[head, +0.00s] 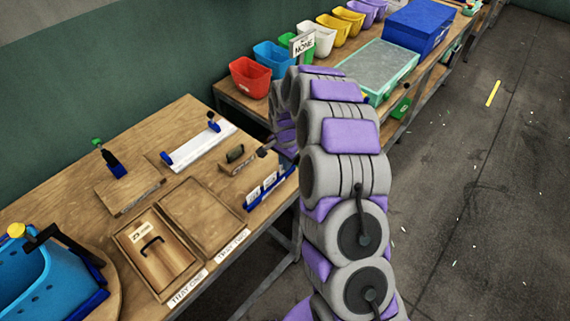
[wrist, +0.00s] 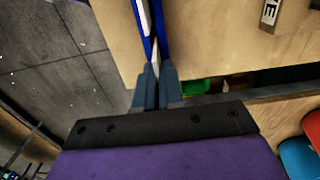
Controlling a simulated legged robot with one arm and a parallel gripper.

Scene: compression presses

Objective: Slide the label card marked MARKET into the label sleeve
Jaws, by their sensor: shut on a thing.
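My gripper (wrist: 155,80) is shut on a thin white card edge (wrist: 156,58) beside the blue card rack (wrist: 148,38) in the wrist view. No lettering on this card can be read, so I cannot tell if it is the MARKET card. In the head view my gripper (head: 266,150) is small and partly hidden by my arm, above the right edge of the wooden table. The blue rack (head: 262,196) stands there with white cards in it. A wooden block with a small label (head: 236,166) stands just behind it. I cannot tell which thing is the label sleeve.
Two shallow wooden trays (head: 207,222) lie at the table front, one holding a board with a dark handle (head: 152,245). A white strip with blue clamps (head: 200,148) lies behind. A blue basket (head: 30,280) is left. Coloured bins (head: 250,78) line the back table.

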